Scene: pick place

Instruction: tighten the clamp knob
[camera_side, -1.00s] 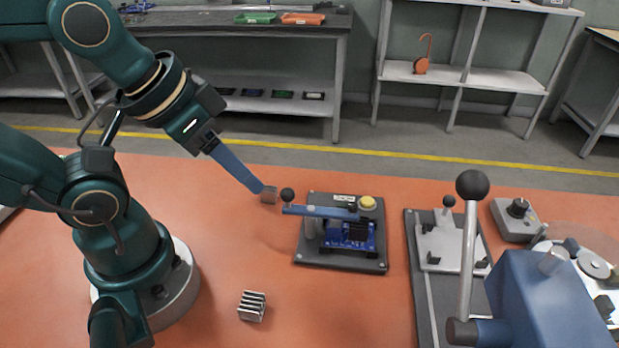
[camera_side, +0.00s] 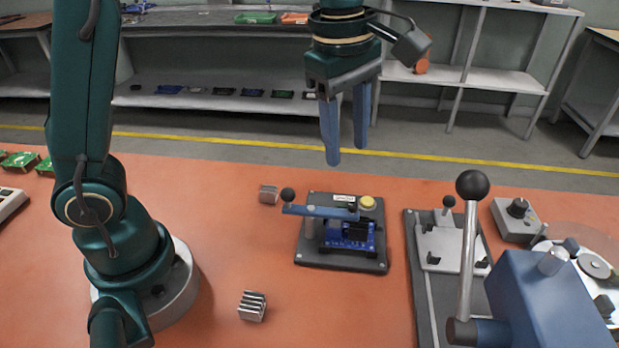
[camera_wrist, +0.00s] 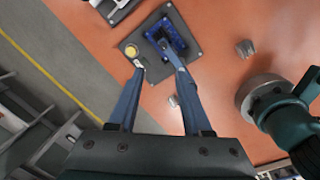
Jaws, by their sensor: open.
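A dark fixture plate (camera_side: 340,264) lies on the orange table and bears a blue circuit board (camera_side: 365,240). I cannot tell which of these is the clamp knob. A round yellow button (camera_side: 368,203) sits at the back right corner. My gripper (camera_side: 347,152) is open and empty, pointing down above the fixture. In the wrist view, the plate (camera_wrist: 190,22) shows beyond its parted fingers (camera_wrist: 153,58).
A small metal block (camera_side: 268,194) lies left of the fixture and a finned heat sink (camera_side: 252,306) nearer the front. At right stand a grey fixture (camera_side: 418,290), a blue lever press (camera_side: 540,300) and a grey dial box (camera_side: 515,220).

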